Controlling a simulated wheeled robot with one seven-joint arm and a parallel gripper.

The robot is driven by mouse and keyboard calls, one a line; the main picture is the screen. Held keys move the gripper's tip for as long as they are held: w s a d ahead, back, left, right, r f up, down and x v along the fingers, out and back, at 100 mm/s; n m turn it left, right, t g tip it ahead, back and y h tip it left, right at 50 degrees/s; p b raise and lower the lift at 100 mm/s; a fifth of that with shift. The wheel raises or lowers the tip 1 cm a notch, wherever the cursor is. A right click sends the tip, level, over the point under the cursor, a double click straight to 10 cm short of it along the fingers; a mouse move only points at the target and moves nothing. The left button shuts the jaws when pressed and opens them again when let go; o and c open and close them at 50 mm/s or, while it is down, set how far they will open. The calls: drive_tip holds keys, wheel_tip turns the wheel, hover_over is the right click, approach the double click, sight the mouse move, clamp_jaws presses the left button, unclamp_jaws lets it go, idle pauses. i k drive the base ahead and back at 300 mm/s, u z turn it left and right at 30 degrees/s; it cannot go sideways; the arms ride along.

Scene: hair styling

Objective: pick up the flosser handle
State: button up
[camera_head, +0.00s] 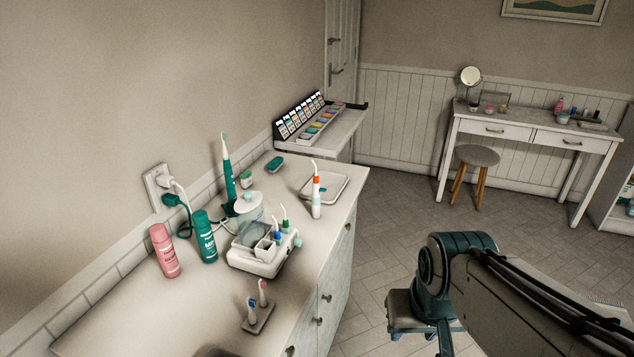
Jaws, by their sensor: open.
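My gripper (422,338) is open and empty at the bottom of the view, right of the counter and well apart from the handle. Its fingers are partly cut off by the frame.
On the counter (165,325) stand a pink bottle (164,250), a green bottle (205,237), a teal toothbrush (228,170) and a small brush holder (258,318). A cord runs to the wall socket. Floor right of the counter is clear; a stool (476,157) stands farther back.

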sight(316, 198)
drive_tip(key=u, duration=0.25)
drive_tip(key=k, duration=0.35)
drive_tip(key=z, duration=1.2)
drive_tip(key=i, duration=0.7)
drive_tip(key=u, duration=0.6)
drive_tip(key=i, duration=0.8)
drive_tip(key=u, duration=0.95)
